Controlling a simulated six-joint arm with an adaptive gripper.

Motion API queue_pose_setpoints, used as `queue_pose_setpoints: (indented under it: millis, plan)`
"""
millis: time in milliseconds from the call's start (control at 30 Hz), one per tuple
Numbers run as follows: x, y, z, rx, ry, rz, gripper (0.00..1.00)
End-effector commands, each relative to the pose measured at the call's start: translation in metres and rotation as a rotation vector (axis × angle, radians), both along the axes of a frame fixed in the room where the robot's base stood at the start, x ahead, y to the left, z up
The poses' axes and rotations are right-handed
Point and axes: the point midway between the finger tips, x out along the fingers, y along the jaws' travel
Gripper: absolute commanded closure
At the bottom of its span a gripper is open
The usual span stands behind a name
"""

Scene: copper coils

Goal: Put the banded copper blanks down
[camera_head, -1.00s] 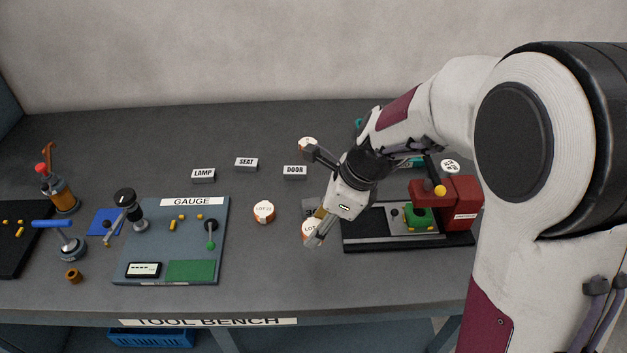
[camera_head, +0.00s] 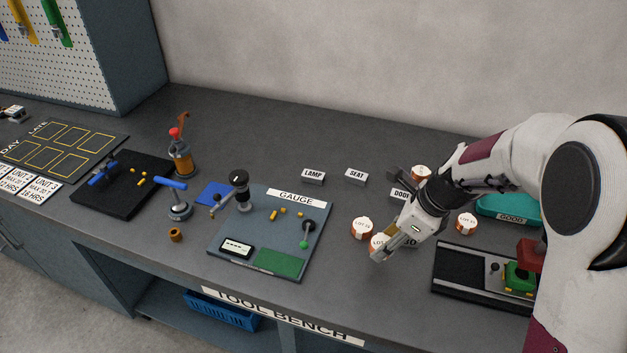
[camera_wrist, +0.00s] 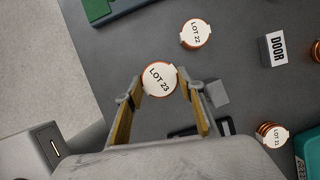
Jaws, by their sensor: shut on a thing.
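The copper blank marked LOT 23 (camera_wrist: 158,78) is a round coil with a white label and a copper rim. My gripper (camera_wrist: 163,88) is shut on it, with a finger on each side. In the head view, the blank (camera_head: 377,242) is partly hidden by my gripper (camera_head: 386,248), over the bench right of the gauge board. I cannot tell whether it touches the bench. LOT 22 (camera_wrist: 195,33) stands apart from it in the wrist view and just left of it in the head view (camera_head: 362,229). LOT 21 (camera_wrist: 272,134) stands farther right, near the teal GOOD tray (camera_head: 505,208).
Another blank (camera_head: 421,173) stands behind my gripper. LAMP (camera_head: 313,177), SEAT (camera_head: 356,177) and DOOR (camera_wrist: 276,49) signs stand at the back. The gauge board (camera_head: 235,240) lies left, a black fixture (camera_head: 458,272) right. Bench between gauge board and signs is clear.

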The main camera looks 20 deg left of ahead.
Motion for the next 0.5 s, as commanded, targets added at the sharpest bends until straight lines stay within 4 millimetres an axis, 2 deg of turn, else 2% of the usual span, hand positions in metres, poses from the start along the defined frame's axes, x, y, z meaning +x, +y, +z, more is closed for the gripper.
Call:
queue_pose_setpoints:
  millis: [500]
  plan:
    - [0.083,0.054,-0.008,0.0,-0.002,-0.1,0.87]
